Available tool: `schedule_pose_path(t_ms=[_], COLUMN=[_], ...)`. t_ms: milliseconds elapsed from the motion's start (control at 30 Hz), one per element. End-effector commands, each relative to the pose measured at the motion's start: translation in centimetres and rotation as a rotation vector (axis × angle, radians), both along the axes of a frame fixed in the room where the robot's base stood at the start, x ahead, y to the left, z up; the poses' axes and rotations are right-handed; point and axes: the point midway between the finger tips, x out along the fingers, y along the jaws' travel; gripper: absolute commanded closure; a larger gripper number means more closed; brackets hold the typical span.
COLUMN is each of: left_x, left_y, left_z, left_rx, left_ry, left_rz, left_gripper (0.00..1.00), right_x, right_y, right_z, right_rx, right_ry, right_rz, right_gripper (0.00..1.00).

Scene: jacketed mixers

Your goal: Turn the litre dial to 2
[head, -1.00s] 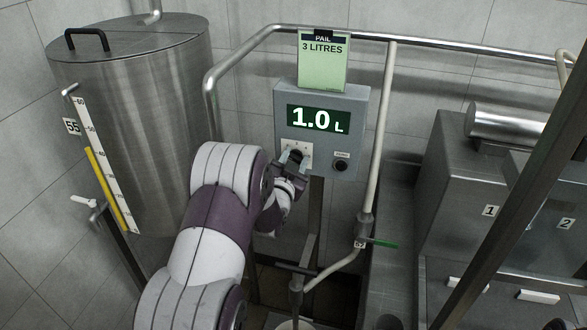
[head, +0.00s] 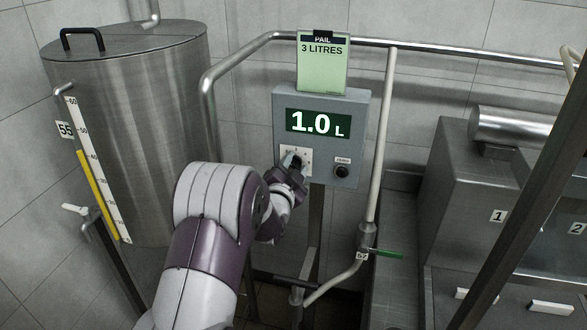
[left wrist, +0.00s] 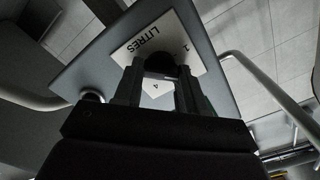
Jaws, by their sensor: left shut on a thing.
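The litre dial (left wrist: 160,62) is a dark round knob on a white plate marked LITRES (left wrist: 187,38) in the left wrist view. The plate also shows on the grey control box (head: 358,112) in the head view. The display (head: 317,122) reads 1.0 L. My left gripper (head: 294,163) is at the plate, its two fingers on either side of the knob, shut on it. The fingers hide most of the dial and its pointer in the head view. My right gripper is not in view.
A smaller black knob (head: 342,171) sits right of the dial. A green card (head: 323,65) reading PAIL 3 LITRES is above the box. A steel tank (head: 165,130) stands left. Pipes frame the box, with a green-handled valve (head: 385,253) lower right.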

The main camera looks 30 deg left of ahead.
Motion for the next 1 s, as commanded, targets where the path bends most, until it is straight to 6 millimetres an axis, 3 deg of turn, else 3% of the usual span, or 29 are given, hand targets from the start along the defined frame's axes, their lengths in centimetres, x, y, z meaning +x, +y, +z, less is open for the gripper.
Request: schedule_pose_path(t_ms=[167, 200, 267, 667, 767, 1000], left_x=[0.0, 0.0, 0.0, -0.8, -2.6, -8.8], left_y=[0.0, 0.0, 0.0, -0.2, -0.6, -2.1], left_z=[-0.1, -0.1, -0.1, -0.1, -0.2, -0.3], left_rx=[-0.002, -0.002, -0.002, -0.001, -0.001, -0.001], left_ry=[0.003, 0.003, 0.003, 0.001, 0.000, 0.000], left_rz=[-0.001, -0.001, -0.001, 0.000, 0.001, 0.001], left_gripper=[0.90, 0.53, 0.34, 0.34, 0.34, 0.34], right_x=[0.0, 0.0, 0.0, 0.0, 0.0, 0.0], right_y=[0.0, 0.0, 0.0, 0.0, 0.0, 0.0], right_z=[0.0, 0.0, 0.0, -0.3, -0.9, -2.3], right_rx=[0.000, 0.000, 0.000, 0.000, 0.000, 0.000], right_ry=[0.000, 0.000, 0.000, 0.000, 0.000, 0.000], right_rz=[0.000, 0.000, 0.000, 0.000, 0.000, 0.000], right_gripper=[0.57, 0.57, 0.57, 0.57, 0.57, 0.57])
